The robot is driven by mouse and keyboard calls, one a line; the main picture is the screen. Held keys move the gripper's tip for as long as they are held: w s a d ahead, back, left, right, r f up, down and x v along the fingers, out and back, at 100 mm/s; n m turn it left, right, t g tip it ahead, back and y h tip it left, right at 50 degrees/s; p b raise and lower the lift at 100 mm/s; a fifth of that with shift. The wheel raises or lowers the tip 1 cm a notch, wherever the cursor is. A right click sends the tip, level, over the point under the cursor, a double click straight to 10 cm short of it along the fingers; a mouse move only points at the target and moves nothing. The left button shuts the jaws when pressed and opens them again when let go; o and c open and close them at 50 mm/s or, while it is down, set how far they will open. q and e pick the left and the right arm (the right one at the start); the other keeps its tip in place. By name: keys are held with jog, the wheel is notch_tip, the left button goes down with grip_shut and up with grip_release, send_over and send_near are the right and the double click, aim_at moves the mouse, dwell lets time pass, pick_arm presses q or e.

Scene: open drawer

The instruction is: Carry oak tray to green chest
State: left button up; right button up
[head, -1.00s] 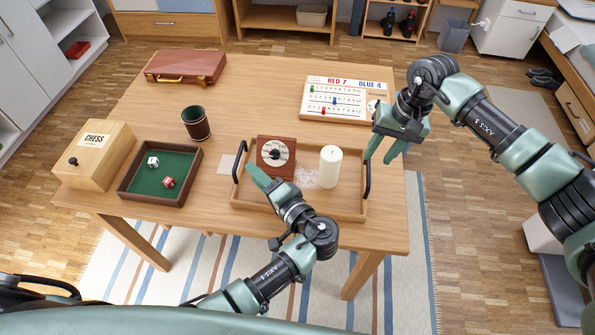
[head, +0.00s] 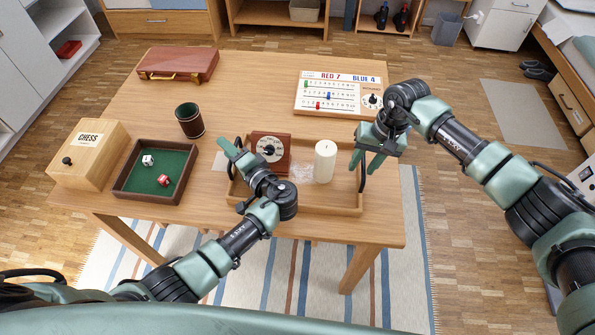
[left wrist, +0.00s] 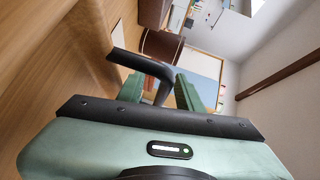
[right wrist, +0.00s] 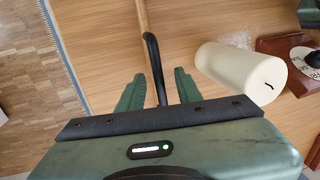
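The oak tray (head: 325,205) sits on the wooden table with a black handle at each end. It holds a white candle (head: 325,161) and a brown box with a round dial (head: 270,151). My left gripper (head: 227,150) is open at the left handle; in the left wrist view that handle (left wrist: 150,66) passes between the fingers. My right gripper (head: 364,166) is open at the right handle; in the right wrist view that handle (right wrist: 156,68) lies between the parted fingers. My left arm hides part of the tray. No green chest shows in these frames.
On the table are a dice tray (head: 155,172), a dark cup (head: 190,120), a chess box (head: 90,155), a brown case (head: 178,64) and a scoreboard (head: 338,95). A striped rug (head: 310,262) lies below. Floor is open to the table's right.

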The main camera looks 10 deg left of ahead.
pick_arm(q)
jog(key=shift+w+a, duration=0.2)
jog(key=shift+a, duration=0.05)
pick_arm(e)
jog(key=shift+f, duration=0.2)
pick_arm(q)
grip_shut()
pick_arm(e)
grip_shut()
pick_arm(q)
jog(key=shift+f, duration=0.1)
dwell(0.7)
pick_arm(e)
jog(key=shift+r, duration=0.1)
